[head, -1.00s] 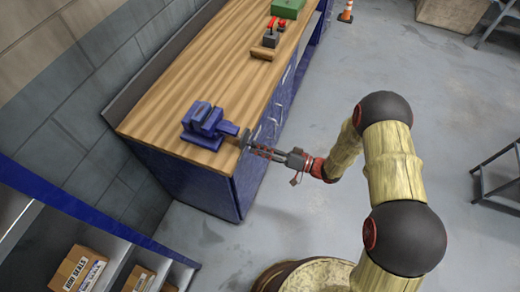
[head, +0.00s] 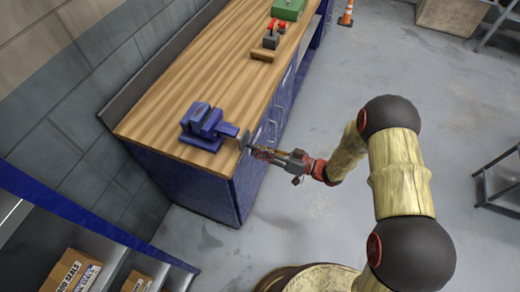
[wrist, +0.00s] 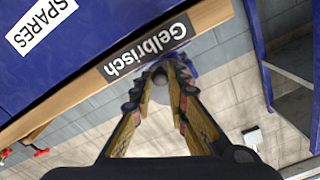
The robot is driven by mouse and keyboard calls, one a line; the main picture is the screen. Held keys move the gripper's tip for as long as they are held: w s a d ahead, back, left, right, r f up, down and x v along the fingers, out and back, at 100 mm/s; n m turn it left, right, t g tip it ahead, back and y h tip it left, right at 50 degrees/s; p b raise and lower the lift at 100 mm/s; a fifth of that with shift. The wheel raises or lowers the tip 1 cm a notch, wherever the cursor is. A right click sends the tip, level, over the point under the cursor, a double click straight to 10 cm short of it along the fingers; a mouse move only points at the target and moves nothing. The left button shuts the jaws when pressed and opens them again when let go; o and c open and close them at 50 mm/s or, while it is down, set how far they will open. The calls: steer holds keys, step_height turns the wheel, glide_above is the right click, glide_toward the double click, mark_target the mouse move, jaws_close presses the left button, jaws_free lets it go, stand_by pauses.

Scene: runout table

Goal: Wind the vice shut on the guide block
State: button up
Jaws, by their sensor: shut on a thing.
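The blue vice (head: 203,123) is bolted near the front corner of the wooden bench (head: 185,85). Its screw end points right, past the bench edge, with a thin grey handle (head: 246,139) there. My gripper (head: 256,151) is at this handle, in front of the bench side. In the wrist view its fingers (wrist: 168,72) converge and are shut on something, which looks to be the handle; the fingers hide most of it. A pale rounded part (wrist: 186,66) shows just behind the fingertips. I cannot make out the guide block or the jaw gap from here.
A grey device with a red handle (head: 271,40), a small wooden piece (head: 263,55) and a green box (head: 288,9) lie farther along the bench. A shelf with cartons (head: 75,275) is at lower left.

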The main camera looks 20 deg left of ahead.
jaws_close()
steer(key=shift+r, duration=0.1)
steer(key=shift+s+m+p, duration=0.25)
steer(key=shift+m+p, duration=0.45)
steer(key=shift+m, duration=0.2)
steer(key=shift+s+m+p, duration=0.2)
steer(key=shift+m+p, duration=0.5)
steer(key=shift+m, duration=0.2)
steer(key=shift+s+a+r+m+p, duration=0.1)
steer(key=shift+s+m+p, duration=0.1)
steer(key=shift+m+p, duration=0.55)
steer(key=shift+s+r+m+p, duration=0.1)
steer(key=shift+s+m+p, duration=0.1)
steer(key=shift+m+p, duration=0.55)
